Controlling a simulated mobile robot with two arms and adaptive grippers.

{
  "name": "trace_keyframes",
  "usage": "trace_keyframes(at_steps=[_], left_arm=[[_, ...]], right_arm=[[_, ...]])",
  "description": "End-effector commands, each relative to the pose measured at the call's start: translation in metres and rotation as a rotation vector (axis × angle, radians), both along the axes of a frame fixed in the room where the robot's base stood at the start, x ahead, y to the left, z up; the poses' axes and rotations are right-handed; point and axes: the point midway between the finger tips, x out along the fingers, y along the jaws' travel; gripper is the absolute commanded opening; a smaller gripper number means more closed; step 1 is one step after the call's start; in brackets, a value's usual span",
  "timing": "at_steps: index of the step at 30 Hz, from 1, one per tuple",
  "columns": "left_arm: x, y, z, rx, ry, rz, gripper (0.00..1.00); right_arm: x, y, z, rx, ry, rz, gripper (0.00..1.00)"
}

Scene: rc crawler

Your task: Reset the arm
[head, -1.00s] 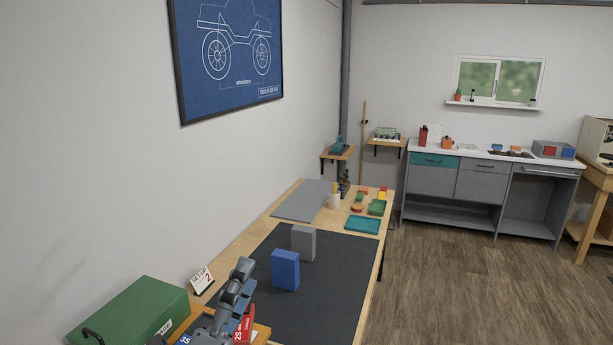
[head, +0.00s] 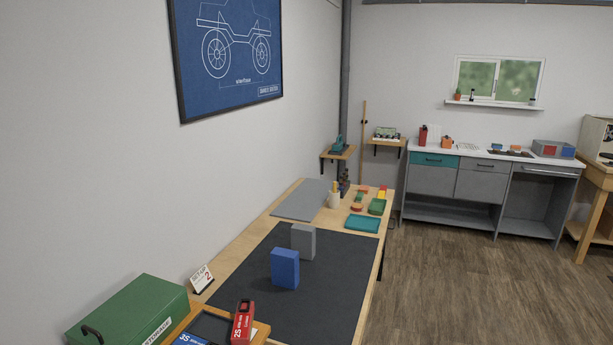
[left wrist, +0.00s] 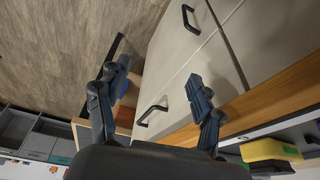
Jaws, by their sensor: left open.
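My left gripper (left wrist: 160,88) shows in the left wrist view with its two dark fingers spread apart and nothing between them. Beyond the fingers are grey drawer fronts with black handles and the wood floor. Neither gripper shows in the head view. My right gripper is not seen in any view.
The workbench has a dark mat (head: 325,300) with a blue block (head: 285,268) and a grey block (head: 303,241) standing on it. A green box (head: 130,310), a red 2S pack (head: 243,322) and a number 2 card (head: 202,278) are at the near left. Open floor (head: 480,290) lies to the right.

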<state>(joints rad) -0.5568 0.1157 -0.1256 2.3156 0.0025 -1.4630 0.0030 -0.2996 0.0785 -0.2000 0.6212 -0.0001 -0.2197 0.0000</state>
Motion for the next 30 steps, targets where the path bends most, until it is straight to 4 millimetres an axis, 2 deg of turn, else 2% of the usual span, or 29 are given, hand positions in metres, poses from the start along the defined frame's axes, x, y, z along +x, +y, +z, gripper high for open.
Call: trace_keyframes(at_steps=[1,5,11,15,17,18,21,25,27,30], left_arm=[[0.002,0.000,-0.024,0.001,0.011,-0.002,0.66],[0.005,-0.002,-0.085,0.003,0.032,-0.006,0.66],[-0.009,-0.001,-0.210,0.008,0.074,-0.015,0.66],[-0.038,0.003,-0.294,0.011,0.106,-0.022,0.66],[-0.055,0.006,-0.328,0.013,0.120,-0.025,0.66],[-0.068,0.008,-0.350,0.014,0.129,-0.028,0.66],[-0.102,0.014,-0.397,0.017,0.152,-0.032,0.66],[-0.145,0.022,-0.439,0.021,0.174,-0.038,0.66],[-0.164,0.025,-0.453,0.023,0.183,-0.041,0.66],[-0.181,0.029,-0.464,0.024,0.190,-0.044,0.66]], right_arm=[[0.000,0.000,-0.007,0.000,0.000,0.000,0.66],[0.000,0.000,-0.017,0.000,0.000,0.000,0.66],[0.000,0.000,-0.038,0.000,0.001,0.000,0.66],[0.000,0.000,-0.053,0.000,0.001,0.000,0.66],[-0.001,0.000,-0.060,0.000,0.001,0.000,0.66],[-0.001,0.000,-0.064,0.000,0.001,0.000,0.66],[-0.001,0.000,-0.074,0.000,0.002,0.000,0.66],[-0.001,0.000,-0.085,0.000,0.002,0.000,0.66],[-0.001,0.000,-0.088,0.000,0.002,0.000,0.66],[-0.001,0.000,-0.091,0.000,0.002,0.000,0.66]])
